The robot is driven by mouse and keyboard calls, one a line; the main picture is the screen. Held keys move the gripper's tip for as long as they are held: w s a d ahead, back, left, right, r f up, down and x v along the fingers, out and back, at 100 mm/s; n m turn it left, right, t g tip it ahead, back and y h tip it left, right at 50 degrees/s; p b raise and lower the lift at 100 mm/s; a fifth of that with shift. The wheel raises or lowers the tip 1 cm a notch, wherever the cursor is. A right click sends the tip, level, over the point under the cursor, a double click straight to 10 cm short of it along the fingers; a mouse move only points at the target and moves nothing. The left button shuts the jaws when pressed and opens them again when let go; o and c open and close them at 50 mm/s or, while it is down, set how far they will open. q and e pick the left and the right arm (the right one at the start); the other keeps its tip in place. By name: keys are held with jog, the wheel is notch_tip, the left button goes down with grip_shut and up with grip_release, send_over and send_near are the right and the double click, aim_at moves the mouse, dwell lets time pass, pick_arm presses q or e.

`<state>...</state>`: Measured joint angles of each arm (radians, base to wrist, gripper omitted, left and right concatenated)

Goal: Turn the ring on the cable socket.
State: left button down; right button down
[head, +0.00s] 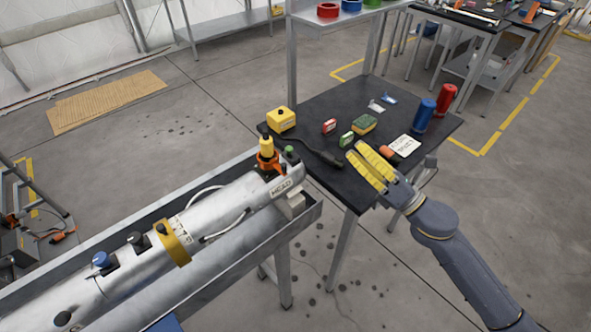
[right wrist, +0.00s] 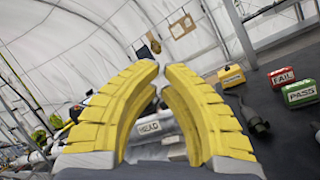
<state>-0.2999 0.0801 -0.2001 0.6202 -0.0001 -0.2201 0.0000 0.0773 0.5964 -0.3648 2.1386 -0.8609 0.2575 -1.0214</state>
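The cable socket stands on top of the silver tube's right end in the head view. Its orange ring (head: 268,162) sits around the base of a yellow plug (head: 266,146), which stands upright. My right gripper (head: 353,160) is over the dark table, to the right of the socket and clear of it. Its yellow fingers hold nothing, and in the right wrist view the fingertips (right wrist: 161,68) nearly meet. The tube's HEAD label (right wrist: 149,127) shows between the fingers there; I cannot make out the ring in that view. My left gripper is out of view.
The silver tube (head: 130,267) lies in a grey trough. The table holds a yellow box (head: 281,119), a black cable-like tool (head: 318,152), a sponge (head: 364,123), small red and green blocks, a card (head: 404,145), and blue (head: 425,116) and red (head: 446,99) cylinders.

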aim_at(286, 172)
jog(key=s+f+n+g, duration=0.3)
jog(key=s+n+g, duration=0.1)
jog(key=n+g, duration=1)
jog(key=w+a+n, duration=0.1)
jog(key=a, duration=1.3)
jog(key=shift+t+y, duration=0.3)
jog(key=shift+y, duration=0.1)
jog(key=shift+a+f, duration=0.1)
jog(key=shift+s+t, duration=0.25)
jog(key=shift+t, duration=0.25)
